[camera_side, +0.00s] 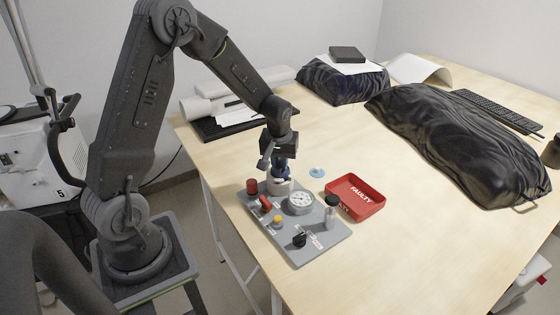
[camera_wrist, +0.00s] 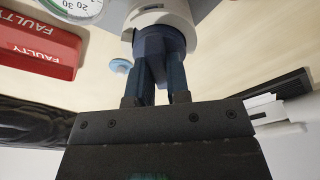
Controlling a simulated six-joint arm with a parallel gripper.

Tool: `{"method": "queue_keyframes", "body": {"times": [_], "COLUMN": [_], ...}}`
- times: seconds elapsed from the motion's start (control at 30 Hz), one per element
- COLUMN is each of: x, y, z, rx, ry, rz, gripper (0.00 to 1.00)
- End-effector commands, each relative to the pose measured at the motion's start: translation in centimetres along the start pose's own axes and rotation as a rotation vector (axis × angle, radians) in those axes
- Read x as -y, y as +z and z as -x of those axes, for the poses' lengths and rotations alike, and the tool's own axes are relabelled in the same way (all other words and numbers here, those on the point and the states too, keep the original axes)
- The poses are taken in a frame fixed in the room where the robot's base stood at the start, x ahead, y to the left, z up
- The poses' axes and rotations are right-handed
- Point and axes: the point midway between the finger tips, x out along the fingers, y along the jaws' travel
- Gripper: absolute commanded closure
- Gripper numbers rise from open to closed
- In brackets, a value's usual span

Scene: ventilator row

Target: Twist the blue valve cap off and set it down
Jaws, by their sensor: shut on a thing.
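The blue valve cap (camera_wrist: 164,41) is dark blue and meets the end of a white cylindrical fitting (camera_wrist: 162,17) in the wrist view. In the side view the white fitting (camera_side: 279,186) stands upright at the back of the grey panel (camera_side: 327,240). My gripper (camera_side: 281,168) points down above that fitting, with its fingers closed on the cap. In the wrist view the fingers of my gripper (camera_wrist: 159,68) hold the cap from both sides. The fingers hide part of the cap, and I cannot tell whether it is loose on the fitting.
A red FAULTY tray (camera_side: 356,194) and a small light-blue disc (camera_side: 317,172) lie to the right. Black bags (camera_side: 455,140) fill the far right. Table between is clear.

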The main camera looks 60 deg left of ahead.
Motion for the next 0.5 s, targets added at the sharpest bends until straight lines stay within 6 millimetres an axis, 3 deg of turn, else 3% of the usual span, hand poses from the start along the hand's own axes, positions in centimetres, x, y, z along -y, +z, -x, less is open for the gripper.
{"method": "queue_keyframes", "body": {"times": [0.2,0.5], "x": [-0.04,-0.07], "y": [-0.01,0.0], "z": [0.01,-0.02], "rx": [0.0,0.001], "ry": [-0.006,-0.053], "rz": [0.043,0.348], "gripper": [1.0,1.0]}}
